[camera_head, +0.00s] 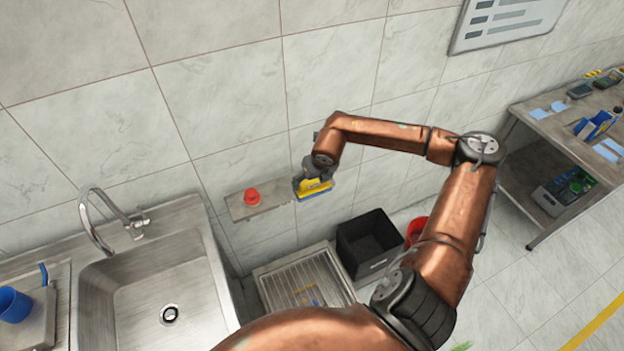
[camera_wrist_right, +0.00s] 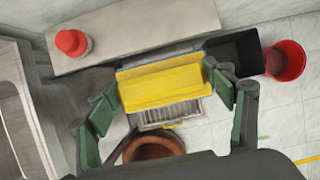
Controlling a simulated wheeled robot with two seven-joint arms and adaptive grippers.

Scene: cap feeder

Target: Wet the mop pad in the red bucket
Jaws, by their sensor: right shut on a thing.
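The mop pad (camera_head: 315,188), a yellow block with a blue edge, is in my right gripper (camera_head: 313,178) beside the tiled wall. In the wrist view the yellow pad (camera_wrist_right: 165,86) sits between the two green-sided fingers of the right gripper (camera_wrist_right: 165,95). The red bucket (camera_head: 416,229) stands on the floor to the right of the gripper in the head view, partly hidden behind my right arm. In the wrist view the red bucket (camera_wrist_right: 287,60) is at the upper right, apart from the pad; its contents cannot be made out. My left gripper is not in view.
A small wall shelf (camera_head: 270,207) with a red knob-like object (camera_head: 252,196) is just left of the gripper. A black bin (camera_head: 368,243) and a slatted metal tray (camera_head: 296,280) lie below. A sink (camera_head: 140,270) is at left, a workbench (camera_head: 545,125) at right.

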